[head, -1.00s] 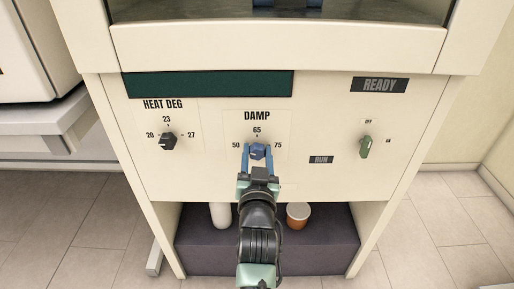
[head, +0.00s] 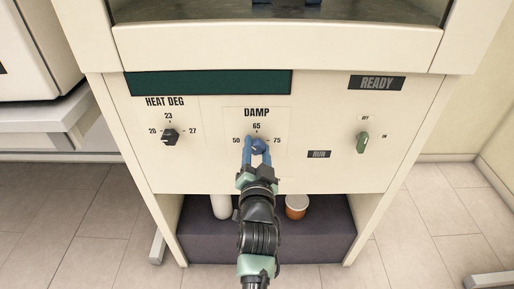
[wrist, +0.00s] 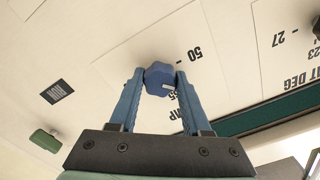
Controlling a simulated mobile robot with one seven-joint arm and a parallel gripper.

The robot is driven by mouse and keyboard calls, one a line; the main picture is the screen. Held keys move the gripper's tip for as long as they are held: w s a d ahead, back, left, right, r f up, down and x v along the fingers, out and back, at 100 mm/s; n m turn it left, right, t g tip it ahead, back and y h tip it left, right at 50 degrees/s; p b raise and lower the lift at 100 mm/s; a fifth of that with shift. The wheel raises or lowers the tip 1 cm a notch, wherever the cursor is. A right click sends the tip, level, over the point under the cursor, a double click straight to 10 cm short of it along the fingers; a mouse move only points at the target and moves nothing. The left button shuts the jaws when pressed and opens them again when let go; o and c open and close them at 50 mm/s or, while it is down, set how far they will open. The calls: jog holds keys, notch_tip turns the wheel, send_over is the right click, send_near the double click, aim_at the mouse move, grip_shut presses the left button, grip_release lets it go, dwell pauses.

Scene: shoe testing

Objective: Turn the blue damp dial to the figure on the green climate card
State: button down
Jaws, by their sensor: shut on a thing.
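The blue damp dial (head: 258,146) is on the cream front panel under the DAMP label, with 50 at its left, 65 above and 75 at its right. My gripper (head: 257,149) is shut on it, one blue finger on each side. In the wrist view the dial (wrist: 160,76) sits between the fingertips. Its small white mark faces roughly between 50 and 65; I cannot read it exactly. No green climate card with a figure is visible.
A black HEAT DEG dial (head: 170,137) is at the left and a green switch (head: 363,143) at the right. A dark green panel (head: 210,83) shows no figures. A white cup (head: 221,207) and an orange-brown cup (head: 297,206) stand on the shelf below.

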jog(key=shift+c, duration=1.8)
grip_release()
jog(key=shift+s, duration=0.1)
jog(key=s+p, duration=0.2)
jog(key=s, duration=1)
jog(key=shift+s, duration=0.4)
jog(key=shift+p, duration=0.3)
